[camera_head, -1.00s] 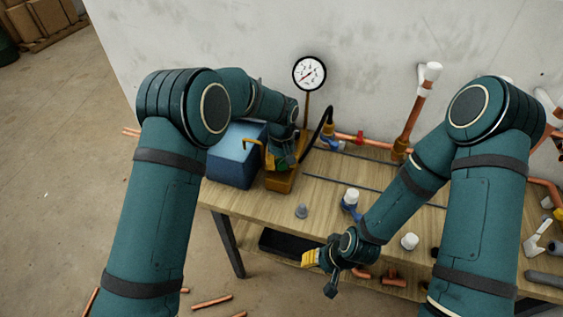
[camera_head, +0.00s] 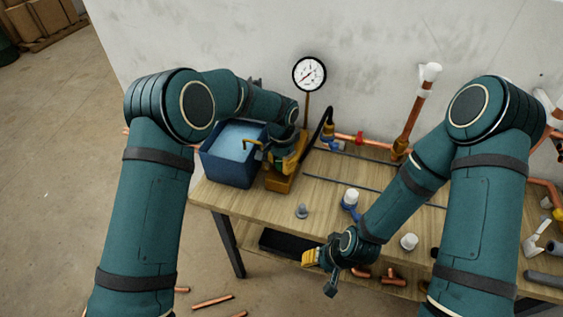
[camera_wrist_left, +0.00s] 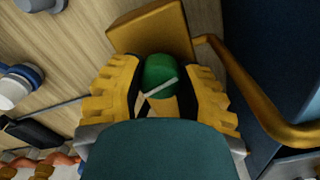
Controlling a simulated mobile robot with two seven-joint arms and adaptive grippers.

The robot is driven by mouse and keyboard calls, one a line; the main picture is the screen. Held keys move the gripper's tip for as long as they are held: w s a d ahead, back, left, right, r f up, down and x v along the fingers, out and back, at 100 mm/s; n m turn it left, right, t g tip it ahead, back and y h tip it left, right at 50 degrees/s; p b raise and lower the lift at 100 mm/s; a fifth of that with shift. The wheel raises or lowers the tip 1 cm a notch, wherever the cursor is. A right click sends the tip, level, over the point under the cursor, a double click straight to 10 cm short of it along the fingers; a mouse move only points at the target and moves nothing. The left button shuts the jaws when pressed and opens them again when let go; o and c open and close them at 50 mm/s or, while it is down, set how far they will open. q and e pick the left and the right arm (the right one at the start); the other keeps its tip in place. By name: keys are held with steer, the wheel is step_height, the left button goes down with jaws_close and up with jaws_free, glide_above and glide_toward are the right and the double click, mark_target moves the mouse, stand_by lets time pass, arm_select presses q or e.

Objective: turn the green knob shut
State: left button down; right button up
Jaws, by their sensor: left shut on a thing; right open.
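The green knob (camera_wrist_left: 160,76) shows in the left wrist view, with a pale line across its top. It sits at a brass-coloured block (camera_wrist_left: 150,32), which also shows in the head view (camera_head: 279,182). My left gripper (camera_wrist_left: 160,98) is shut on the knob, with a yellow ribbed finger on each side of it. In the head view my left gripper (camera_head: 288,160) is over the block and hides the knob. My right gripper (camera_head: 318,270) is open and empty near the table's front edge.
A blue, water-filled tank (camera_head: 228,172) stands left of the block, with a brass spout (camera_wrist_left: 262,95) reaching toward it. A pressure gauge (camera_head: 309,73) stands behind. Copper pipes with a red-handled fitting (camera_head: 360,137) run along the wall. Small fittings lie on the wooden bench (camera_head: 325,190).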

arm_select(q)
steer(key=shift+m, duration=1.5)
steer(key=c, duration=0.5)
jaws_free()
step_height(320, 180, up, 12)
steer(key=shift+f, duration=0.1)
